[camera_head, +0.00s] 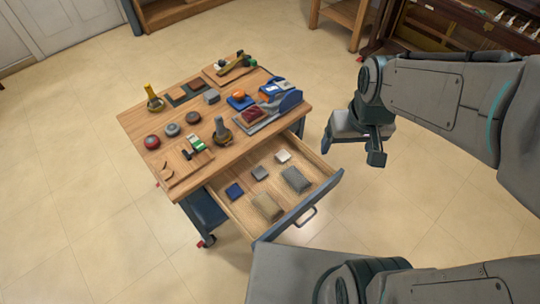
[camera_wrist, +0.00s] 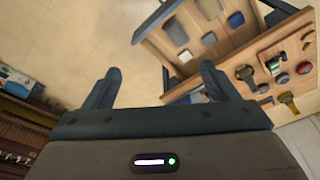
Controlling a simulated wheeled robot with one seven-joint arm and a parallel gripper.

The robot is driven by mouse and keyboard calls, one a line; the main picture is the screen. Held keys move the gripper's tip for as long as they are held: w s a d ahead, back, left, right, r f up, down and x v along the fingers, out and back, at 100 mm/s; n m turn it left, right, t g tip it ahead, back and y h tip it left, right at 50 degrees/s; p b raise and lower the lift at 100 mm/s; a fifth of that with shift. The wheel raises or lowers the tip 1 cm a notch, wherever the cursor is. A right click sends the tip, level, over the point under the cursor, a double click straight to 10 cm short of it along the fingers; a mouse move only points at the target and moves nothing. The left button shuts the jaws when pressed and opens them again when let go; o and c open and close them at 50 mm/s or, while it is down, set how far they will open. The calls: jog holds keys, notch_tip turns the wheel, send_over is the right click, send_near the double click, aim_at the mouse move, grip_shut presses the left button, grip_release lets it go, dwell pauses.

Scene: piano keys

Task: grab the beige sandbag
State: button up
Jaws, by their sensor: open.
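The beige sandbag (camera_head: 267,206) lies in the open drawer (camera_head: 225,207), near its front panel and at the end nearer to me. In the wrist view it shows at the top (camera_wrist: 205,11), partly cut by the frame edge. A grey sandbag (camera_head: 296,179) lies beside it. My gripper (camera_head: 350,150) is to the right of the drawer, in the air and apart from it. In the wrist view my gripper (camera_wrist: 160,80) has its two fingers spread with nothing between them.
The drawer also holds a blue pad (camera_head: 234,191), a small grey block (camera_head: 260,173) and a pale block (camera_head: 283,156). The wooden tabletop (camera_head: 135,122) above carries many tools and parts. A piano-like cabinet (camera_head: 460,25) stands at the back right. Floor right of the drawer is clear.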

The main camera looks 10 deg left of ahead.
jog(key=w+a+f+n+g+b, duration=0.1)
jog(key=w+a+f+n+b, duration=0.25)
jog(key=a+f, duration=0.65)
jog(key=n+g+b, duration=0.1)
jog(key=n+b, duration=0.3)
jog(key=b, duration=0.1)
send_over(268, 202)
jog(key=f, duration=2.5)
jog(key=shift+w+a, duration=0.15)
jog(key=shift+w, duration=0.2)
jog(key=shift+s+f+b, duration=0.2)
jog(key=shift+f+b, duration=0.15)
jog(key=shift+f, duration=1.25)
jog(key=shift+s+f+b, duration=0.2)
jog(key=shift+f+b, duration=0.15)
jog(key=shift+f, duration=1.2)
jog(key=c, duration=1.3)
jog(key=shift+r, duration=0.1)
